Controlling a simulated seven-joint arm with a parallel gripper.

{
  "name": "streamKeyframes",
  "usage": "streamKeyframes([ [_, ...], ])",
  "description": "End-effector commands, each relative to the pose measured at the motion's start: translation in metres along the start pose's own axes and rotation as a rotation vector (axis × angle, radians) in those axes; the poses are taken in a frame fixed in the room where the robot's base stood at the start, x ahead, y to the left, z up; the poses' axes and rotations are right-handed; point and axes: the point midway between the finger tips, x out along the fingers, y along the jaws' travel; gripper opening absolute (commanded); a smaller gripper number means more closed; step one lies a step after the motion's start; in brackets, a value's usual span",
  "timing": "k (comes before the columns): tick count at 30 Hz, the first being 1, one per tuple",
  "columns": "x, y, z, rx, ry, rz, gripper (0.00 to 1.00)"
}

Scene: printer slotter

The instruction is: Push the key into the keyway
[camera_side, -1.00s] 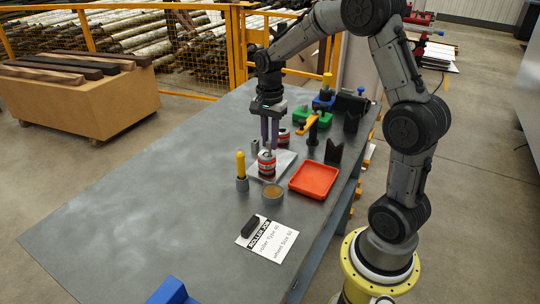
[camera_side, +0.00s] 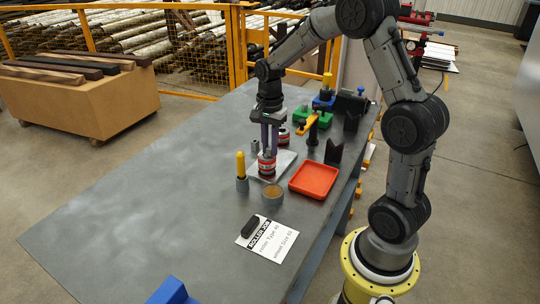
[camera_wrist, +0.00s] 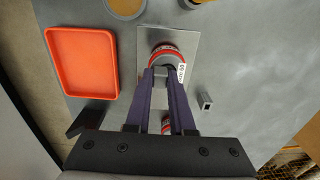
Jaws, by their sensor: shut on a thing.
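A red-and-white roller (camera_side: 267,164) stands upright on a light grey plate (camera_side: 284,160). The roller also shows in the wrist view (camera_wrist: 168,52), with the plate around it (camera_wrist: 185,85). My gripper (camera_side: 269,150) points straight down over the roller, its purple fingertips at the roller's top. In the wrist view my gripper (camera_wrist: 160,72) is shut on a small light grey piece, apparently the key (camera_wrist: 160,77). The keyway is hidden, and I cannot tell whether the key is inside it. A second red roller (camera_side: 283,137) stands behind.
An orange-red tray (camera_side: 314,180) lies right of the plate. A small hollow grey block (camera_wrist: 205,101) lies beside the plate. The table's left side is clear.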

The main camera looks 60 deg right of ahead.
Motion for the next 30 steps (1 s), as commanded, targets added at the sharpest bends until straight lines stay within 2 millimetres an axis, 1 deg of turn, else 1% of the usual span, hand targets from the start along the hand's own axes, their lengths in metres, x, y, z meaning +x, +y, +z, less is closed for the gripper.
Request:
streamKeyframes([
  [27,0.0033,0.0004,0.0002,0.0,-0.001,0.002,0.0],
  [28,0.0034,0.0003,0.0001,0.0,-0.001,0.001,0.23],
  [30,0.0033,0.0003,0.0001,0.0,-0.001,0.001,0.36],
])
